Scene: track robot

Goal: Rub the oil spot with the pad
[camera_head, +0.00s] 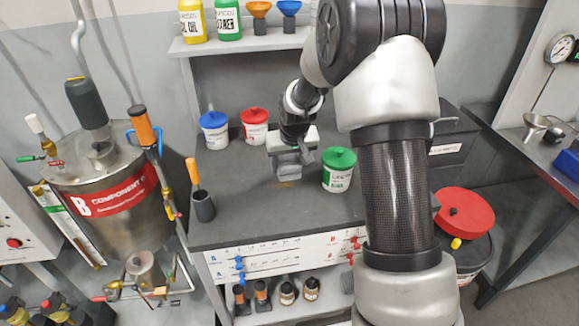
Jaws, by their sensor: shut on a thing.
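My gripper (293,150) points down over the dark bench top, between the red-lidded tub and the green-lidded tub. It is shut on a grey pad (287,166), which is at or just above the bench surface; I cannot tell whether it touches. A small brownish oil spot (287,184) shows on the bench just in front of the pad. Part of the spot may be hidden under the pad.
A blue-lidded tub (214,130) and a red-lidded tub (255,126) stand behind left. A green-lidded tub (339,170) stands close right of the pad. The front bench top is clear.

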